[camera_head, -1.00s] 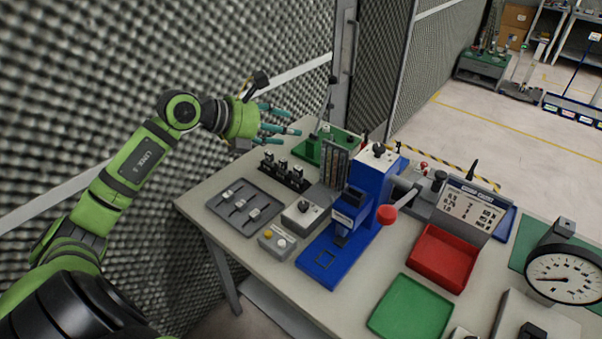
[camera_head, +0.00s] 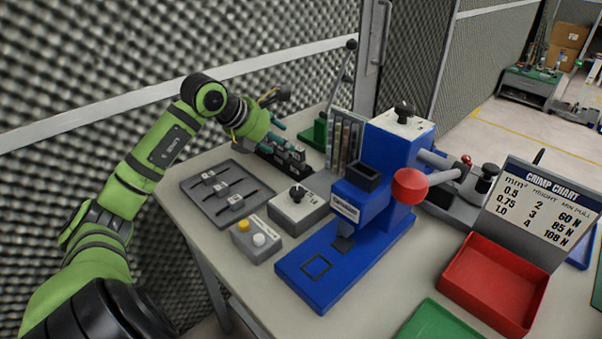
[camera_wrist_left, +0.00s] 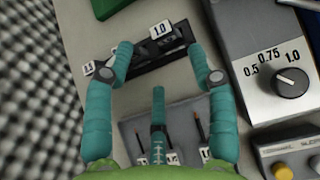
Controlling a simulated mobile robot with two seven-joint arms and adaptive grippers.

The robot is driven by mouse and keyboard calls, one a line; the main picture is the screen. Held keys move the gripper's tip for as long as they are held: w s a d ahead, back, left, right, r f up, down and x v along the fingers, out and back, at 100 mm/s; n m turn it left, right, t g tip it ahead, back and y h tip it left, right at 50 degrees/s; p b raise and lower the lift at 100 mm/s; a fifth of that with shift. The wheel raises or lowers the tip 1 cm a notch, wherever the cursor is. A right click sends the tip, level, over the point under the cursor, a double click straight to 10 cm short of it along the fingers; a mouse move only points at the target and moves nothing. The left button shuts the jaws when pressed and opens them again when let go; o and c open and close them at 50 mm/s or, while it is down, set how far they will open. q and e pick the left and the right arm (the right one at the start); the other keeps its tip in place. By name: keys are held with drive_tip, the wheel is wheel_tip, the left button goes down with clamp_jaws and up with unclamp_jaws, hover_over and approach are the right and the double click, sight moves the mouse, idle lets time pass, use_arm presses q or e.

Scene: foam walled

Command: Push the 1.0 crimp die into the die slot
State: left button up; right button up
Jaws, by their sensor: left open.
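The die rack, a dark block (camera_wrist_left: 150,60) with white-labelled dies, stands near the table's back left. The 1.0 crimp die (camera_wrist_left: 160,31) shows its white label at the rack's right part in the left wrist view. My left gripper (camera_wrist_left: 158,62) is open, its teal fingers spread over the rack. In the head view this gripper (camera_head: 282,142) hides part of the rack. The blue crimp press (camera_head: 345,245) stands to the right, with a dark open-topped box (camera_head: 363,177) on its front and a square outline (camera_head: 317,266) on its base. I cannot tell which is the die slot.
A grey selector box (camera_head: 298,205) and a button box (camera_head: 254,241) stand between the slider tray (camera_head: 218,190) and the press. A red lever knob (camera_head: 410,186) juts from the press. A red tray (camera_head: 495,285) and crimp chart (camera_head: 540,205) are at right.

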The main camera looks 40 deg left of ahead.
sight(297, 150)
use_arm(q)
drive_tip(key=shift+p+x, duration=0.8)
drive_tip(key=shift+x, duration=0.35)
drive_tip(key=x, duration=0.1)
drive_tip(key=p+x, duration=0.1)
drive_tip(key=x, duration=0.1)
drive_tip(key=shift+w+d+f, duration=0.1)
drive_tip(key=shift+w+d, duration=0.25)
drive_tip(key=shift+w, duration=0.1)
drive_tip(key=shift+w+f, duration=0.2)
drive_tip(key=shift+f, duration=0.1)
drive_tip(key=shift+c, duration=0.4)
clamp_jaws()
use_arm(e)
drive_tip(key=w+r, duration=0.2)
drive_tip(key=r, duration=0.1)
